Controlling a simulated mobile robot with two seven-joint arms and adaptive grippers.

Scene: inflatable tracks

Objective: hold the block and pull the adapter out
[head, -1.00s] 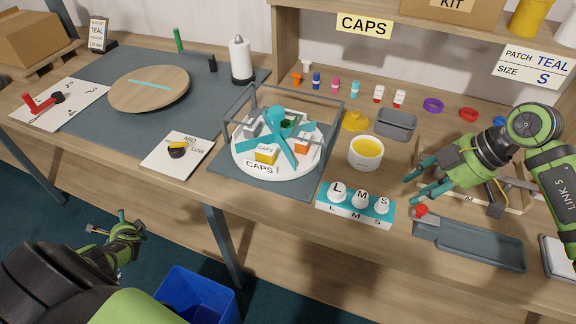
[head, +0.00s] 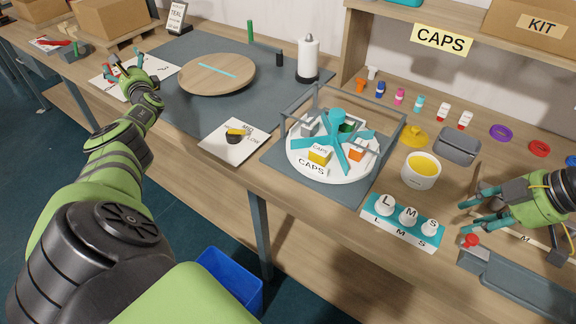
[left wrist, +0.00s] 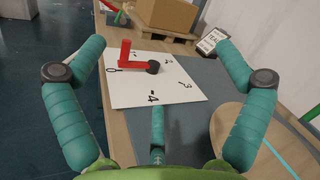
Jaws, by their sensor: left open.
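My left gripper (head: 117,78) is open over the white numbered card (head: 163,68) at the far left of the bench. In the left wrist view its teal fingers (left wrist: 157,62) are spread wide and empty. A red L-shaped piece (left wrist: 126,58) with a black knob (left wrist: 153,67) lies on the card, beyond the fingers and apart from them. My right gripper (head: 467,214) has its teal fingertips apart, above the right part of the bench near a red knob (head: 471,240). A teal block (head: 408,236) holds white caps marked L, M and S. I cannot tell which piece is the adapter.
A round wooden disc (head: 205,88) lies on the grey mat (head: 175,117). A framed white CAPS turntable (head: 312,168), a white cup (head: 420,178) and a grey bin (head: 458,150) stand further right. Boxes (head: 112,17) sit on pallets behind the card. A blue bin (head: 232,278) is below the bench.

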